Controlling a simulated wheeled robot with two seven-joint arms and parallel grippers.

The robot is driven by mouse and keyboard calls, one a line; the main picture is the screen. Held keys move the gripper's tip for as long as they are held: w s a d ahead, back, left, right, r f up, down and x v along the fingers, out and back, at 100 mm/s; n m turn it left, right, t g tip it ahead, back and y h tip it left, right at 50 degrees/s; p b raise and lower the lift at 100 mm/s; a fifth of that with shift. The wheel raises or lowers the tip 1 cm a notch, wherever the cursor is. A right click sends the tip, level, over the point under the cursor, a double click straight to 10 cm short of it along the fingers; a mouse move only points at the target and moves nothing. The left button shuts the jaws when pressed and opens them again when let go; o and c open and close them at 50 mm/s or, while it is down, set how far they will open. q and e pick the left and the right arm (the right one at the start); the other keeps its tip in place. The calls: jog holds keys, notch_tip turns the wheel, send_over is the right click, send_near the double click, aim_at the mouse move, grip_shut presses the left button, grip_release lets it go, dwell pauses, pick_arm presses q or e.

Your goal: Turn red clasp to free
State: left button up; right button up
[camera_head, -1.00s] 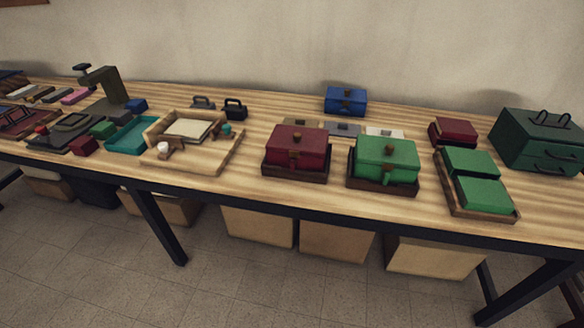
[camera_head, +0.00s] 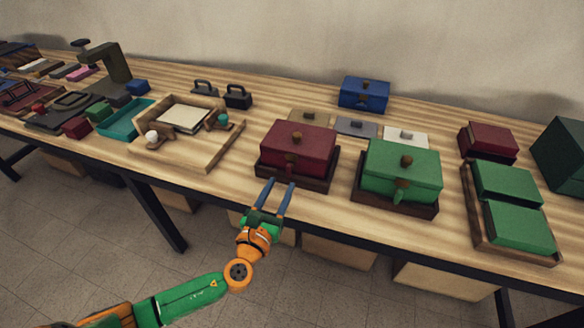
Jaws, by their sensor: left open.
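The red box (camera_head: 300,149) sits in a dark wooden tray (camera_head: 318,183) near the table's front edge, with a brownish knob on its lid. Its small clasp (camera_head: 291,164) is on the front face, below the knob; which way it is turned is hard to tell at this size. My left gripper (camera_head: 280,183) is open and empty, its two blue fingers pointing at the front of the red box from just below the clasp. I cannot tell whether the fingers touch the tray. My right gripper is out of view.
A green box (camera_head: 402,167) with a knob and green clasp stands just right of the red box. A wooden tray (camera_head: 215,150) lies to the left, with bare table between. A blue box (camera_head: 364,93) stands behind. Green blocks (camera_head: 518,226) sit at the right.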

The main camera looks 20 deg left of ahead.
aim_at(288, 172)
pick_arm(q)
jog(key=w, duration=0.5)
jog(key=shift+w+d+f, duration=0.1)
jog(key=shift+w+f, duration=0.05)
jog(key=shift+w, duration=0.2)
jog(key=shift+c, duration=0.2)
grip_shut()
